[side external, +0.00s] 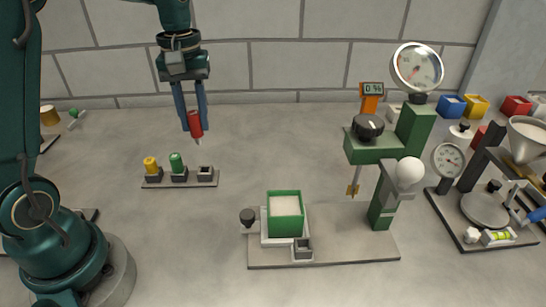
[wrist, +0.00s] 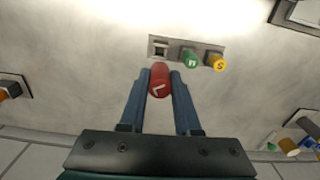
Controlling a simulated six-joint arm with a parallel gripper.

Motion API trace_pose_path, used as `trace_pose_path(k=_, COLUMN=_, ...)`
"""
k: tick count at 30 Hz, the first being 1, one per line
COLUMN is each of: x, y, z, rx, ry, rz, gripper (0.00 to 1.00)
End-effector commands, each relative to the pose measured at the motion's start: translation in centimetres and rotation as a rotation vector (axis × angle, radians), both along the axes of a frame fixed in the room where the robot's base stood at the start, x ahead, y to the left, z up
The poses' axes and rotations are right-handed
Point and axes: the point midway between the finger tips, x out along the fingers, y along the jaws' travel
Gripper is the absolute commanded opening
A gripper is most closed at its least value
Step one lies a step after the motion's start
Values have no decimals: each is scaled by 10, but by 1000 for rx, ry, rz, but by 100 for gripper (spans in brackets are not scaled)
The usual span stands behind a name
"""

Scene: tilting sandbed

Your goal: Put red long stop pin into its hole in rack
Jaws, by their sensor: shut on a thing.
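The red pin (side external: 195,122) is held upright between the fingers of my gripper (side external: 192,124), above and behind the rack. In the wrist view the red pin (wrist: 159,80), with a pale L on its top, sits between the two blue fingers of my gripper (wrist: 159,76). The rack (side external: 180,183) is a low grey strip on the table. Its left holder has a yellow pin (side external: 150,164), its middle holder a green pin (side external: 176,162). Its right holder (side external: 205,172) is empty; in the wrist view that empty square hole (wrist: 159,45) lies just beyond the red pin.
Right of the rack stands a base plate (side external: 340,250) with a green sand box (side external: 285,213) and a green column carrying a dial gauge (side external: 417,68). A scale stand (side external: 485,210) is farther right. The table around the rack is clear.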

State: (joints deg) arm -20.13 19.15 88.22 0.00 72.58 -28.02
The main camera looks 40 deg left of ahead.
Motion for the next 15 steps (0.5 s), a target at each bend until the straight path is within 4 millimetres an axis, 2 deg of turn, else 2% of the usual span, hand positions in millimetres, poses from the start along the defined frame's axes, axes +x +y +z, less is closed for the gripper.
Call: trace_pose_path(k=15, x=0, y=0, z=-42, rx=-2, ry=4, rz=-1, gripper=0)
